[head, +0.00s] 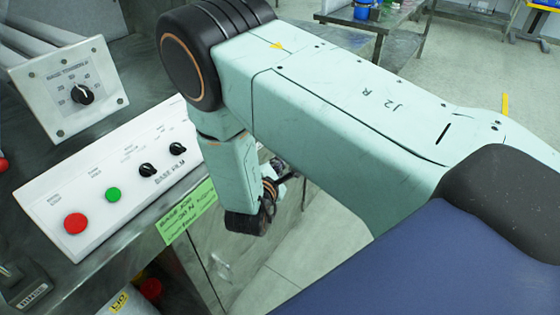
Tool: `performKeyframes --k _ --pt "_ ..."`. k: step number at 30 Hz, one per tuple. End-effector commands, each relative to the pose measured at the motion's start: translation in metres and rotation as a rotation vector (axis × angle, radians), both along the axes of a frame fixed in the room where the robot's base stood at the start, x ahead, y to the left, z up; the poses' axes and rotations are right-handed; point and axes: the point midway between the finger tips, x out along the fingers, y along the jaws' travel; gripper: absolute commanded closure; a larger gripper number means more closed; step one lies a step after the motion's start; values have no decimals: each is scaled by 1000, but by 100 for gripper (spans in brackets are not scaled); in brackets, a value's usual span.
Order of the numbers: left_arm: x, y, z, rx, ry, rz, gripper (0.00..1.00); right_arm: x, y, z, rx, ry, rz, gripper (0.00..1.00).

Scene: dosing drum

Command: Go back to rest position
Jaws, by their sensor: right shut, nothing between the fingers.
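My right arm crosses the view from the lower right to the upper middle, then bends down beside the front of the metal cabinet. My right gripper (281,172) is small and mostly hidden behind my own arm links. What shows of it is a dark part near the wrist, apart from the control panel, and it is shut with nothing seen in it. My left gripper is out of view.
A white control panel (50,195) with a red button (75,222), a green button (113,194) and black knobs is at left. A dial box (52,90) stands above it. A green label (188,213) hangs at its edge. A workbench (385,18) is at the back; grey floor (465,75) is open at right.

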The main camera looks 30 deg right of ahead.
Motion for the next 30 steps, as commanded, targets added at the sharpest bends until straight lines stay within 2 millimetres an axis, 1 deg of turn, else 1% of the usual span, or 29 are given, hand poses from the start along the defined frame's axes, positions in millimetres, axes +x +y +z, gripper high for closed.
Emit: performKeyframes --k 11,14,17,22,26,30 --pt "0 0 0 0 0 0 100 1 0 0 3 -3 -1 100" --pt "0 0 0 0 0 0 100 1 0 -1 38 -39 -17 100" --pt "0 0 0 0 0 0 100 2 3 -5 143 -122 -48 100" --pt "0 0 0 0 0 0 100 -4 17 -26 417 -251 -84 100" --pt "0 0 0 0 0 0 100 -18 26 -46 632 -300 -139 100" --pt "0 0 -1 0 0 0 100 -45 34 -72 857 -317 -243 100"
